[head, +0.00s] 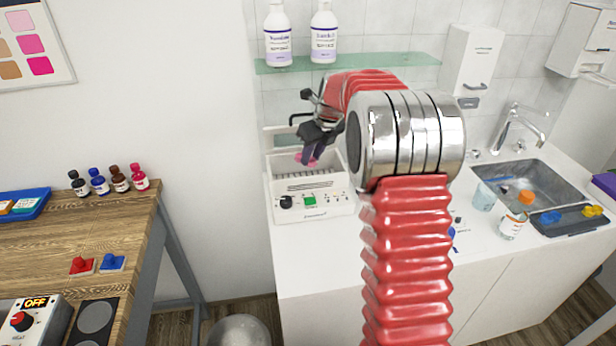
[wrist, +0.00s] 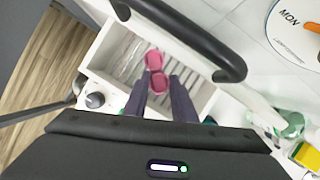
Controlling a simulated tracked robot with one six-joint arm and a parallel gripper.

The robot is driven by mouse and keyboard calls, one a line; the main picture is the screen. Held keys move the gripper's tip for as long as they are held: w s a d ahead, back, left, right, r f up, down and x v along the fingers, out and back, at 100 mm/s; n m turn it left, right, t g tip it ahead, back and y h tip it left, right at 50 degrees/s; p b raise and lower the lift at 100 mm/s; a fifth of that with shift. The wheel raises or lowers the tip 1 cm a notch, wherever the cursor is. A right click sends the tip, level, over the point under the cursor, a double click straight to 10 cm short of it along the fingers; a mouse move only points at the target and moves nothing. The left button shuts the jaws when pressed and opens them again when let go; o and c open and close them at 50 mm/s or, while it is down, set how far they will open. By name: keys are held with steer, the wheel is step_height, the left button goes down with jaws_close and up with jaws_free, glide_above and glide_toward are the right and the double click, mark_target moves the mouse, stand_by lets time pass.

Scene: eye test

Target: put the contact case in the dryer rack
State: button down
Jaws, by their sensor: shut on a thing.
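The pink contact case (wrist: 154,60), two round cups joined, is between the fingertips of my gripper (wrist: 159,84) in the wrist view. In the head view a little pink of the case (head: 300,157) shows below the dark fingers of my gripper (head: 311,152). My gripper is shut on the case. The dryer rack (head: 311,204) is a white open-topped box with a row of slots and a front panel with a black knob and green switch. The case appears above its opening. In the wrist view, slats of the rack (wrist: 194,86) show beside and beyond the case.
A glass shelf (head: 400,60) with two white bottles hangs above the rack. A sink (head: 545,185) with a tap, cups and a dark tray is at the right. The white counter (head: 320,255) is clear in front of the rack. A wooden table (head: 60,240) stands left.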

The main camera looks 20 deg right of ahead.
mark_target(312, 164)
steer(key=shift+f, duration=1.55)
step_height(312, 164, down, 4)
steer(key=shift+w+f, duration=0.2)
steer(key=shift+f, duration=0.2)
steer(key=c, duration=1.7)
jaws_free()
steer(key=shift+c, duration=0.2)
